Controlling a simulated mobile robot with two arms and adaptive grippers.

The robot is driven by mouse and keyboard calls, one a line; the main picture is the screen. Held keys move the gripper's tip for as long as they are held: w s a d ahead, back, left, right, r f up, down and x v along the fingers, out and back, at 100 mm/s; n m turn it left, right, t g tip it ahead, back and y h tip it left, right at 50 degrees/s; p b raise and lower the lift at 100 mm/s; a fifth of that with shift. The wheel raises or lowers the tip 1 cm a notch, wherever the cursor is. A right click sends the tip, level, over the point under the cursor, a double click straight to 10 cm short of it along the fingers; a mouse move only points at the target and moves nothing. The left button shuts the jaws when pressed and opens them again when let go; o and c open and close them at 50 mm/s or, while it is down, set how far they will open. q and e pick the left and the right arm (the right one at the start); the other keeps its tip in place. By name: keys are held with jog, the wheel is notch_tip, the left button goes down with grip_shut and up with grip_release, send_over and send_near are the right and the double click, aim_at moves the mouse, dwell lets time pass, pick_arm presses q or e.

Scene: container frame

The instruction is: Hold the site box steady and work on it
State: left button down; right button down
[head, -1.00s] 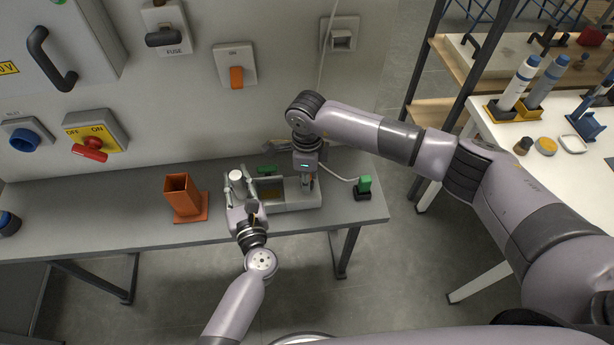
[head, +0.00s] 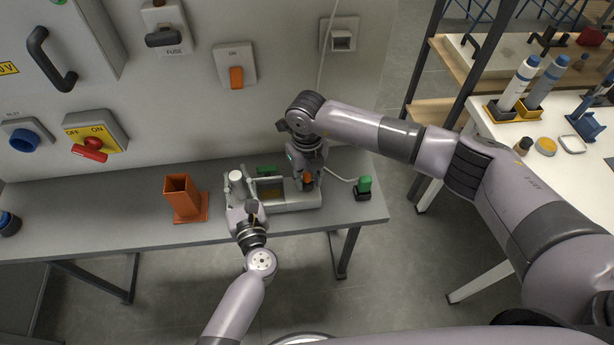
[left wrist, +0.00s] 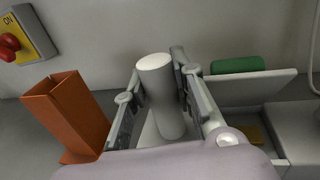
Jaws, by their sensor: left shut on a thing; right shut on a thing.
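The grey site box (head: 290,204) stands on the bench near its front right, with a tan area and a green part (head: 267,170) at its back; it also shows in the left wrist view (left wrist: 299,130). My left gripper (head: 240,184) is shut around an upright pale cylindrical post (left wrist: 170,110) at the box's left end, with one finger on each side. My right gripper (head: 306,179) reaches down to the right part of the box and is shut on a small orange-brown piece there. Its fingers partly hide that piece.
An orange square holder (head: 183,197) stands left of the box. A green-topped black block (head: 363,187) stands to its right, with a pale cable beside it. Behind is a panel wall with a red switch (head: 91,149) and an orange lever (head: 236,77).

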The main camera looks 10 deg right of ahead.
jog(key=m, duration=0.4)
jog(key=shift+m, duration=2.6)
jog(key=c, duration=1.2)
grip_release()
jog(key=shift+c, duration=0.2)
notch_tip(320, 180, up, 12)
